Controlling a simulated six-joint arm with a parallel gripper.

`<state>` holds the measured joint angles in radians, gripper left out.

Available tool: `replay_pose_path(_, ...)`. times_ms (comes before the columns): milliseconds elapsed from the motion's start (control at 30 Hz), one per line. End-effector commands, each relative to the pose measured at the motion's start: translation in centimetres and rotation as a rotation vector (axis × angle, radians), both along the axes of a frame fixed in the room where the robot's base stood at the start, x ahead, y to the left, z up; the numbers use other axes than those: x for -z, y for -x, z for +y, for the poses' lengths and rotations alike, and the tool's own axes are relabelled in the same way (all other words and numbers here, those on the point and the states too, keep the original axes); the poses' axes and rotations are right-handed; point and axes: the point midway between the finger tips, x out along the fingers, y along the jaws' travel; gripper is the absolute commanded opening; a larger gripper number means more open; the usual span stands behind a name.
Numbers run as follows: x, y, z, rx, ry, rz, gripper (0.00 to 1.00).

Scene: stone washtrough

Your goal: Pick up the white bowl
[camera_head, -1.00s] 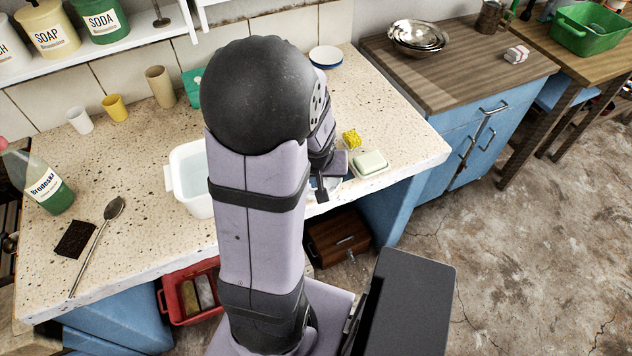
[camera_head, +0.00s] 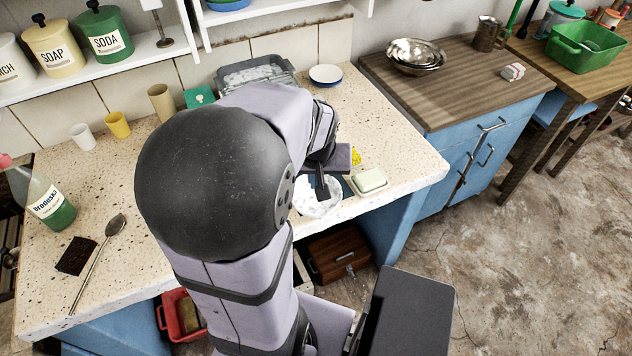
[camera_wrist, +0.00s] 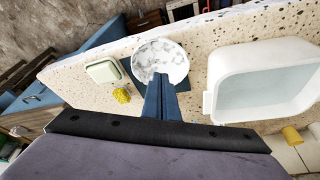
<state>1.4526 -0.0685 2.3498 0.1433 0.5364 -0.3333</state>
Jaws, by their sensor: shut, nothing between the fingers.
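The white bowl (camera_head: 316,203), with grey marbling, sits near the front edge of the speckled counter, partly covered by my arm and gripper. In the wrist view the bowl (camera_wrist: 161,55) is upright on a dark blue mat (camera_wrist: 130,82), and its inside shows no contents. My gripper (camera_head: 322,190) is over the bowl in the head view. In the wrist view the fingers (camera_wrist: 160,82) are together and empty, and their tips overlap the bowl's lower rim in the picture. I cannot tell whether they touch it.
Free counter lies at the back right.

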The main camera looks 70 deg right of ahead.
Motion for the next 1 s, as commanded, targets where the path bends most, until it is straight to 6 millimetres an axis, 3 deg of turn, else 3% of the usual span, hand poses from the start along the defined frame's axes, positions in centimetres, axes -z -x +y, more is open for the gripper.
replay_pose_path(100, -0.3, 0.0, 0.1, 0.000, 0.000, 0.000, 0.00)
replay_pose_path(200, -0.3, 0.0, 0.1, 0.000, 0.000, 0.000, 0.24)
replay_pose_path(667, -0.2, -0.3, 0.3, -0.035, -0.013, 0.029, 0.24)
replay_pose_path(1000, 1.4, -3.1, 2.1, -0.399, -0.072, 0.295, 0.24)
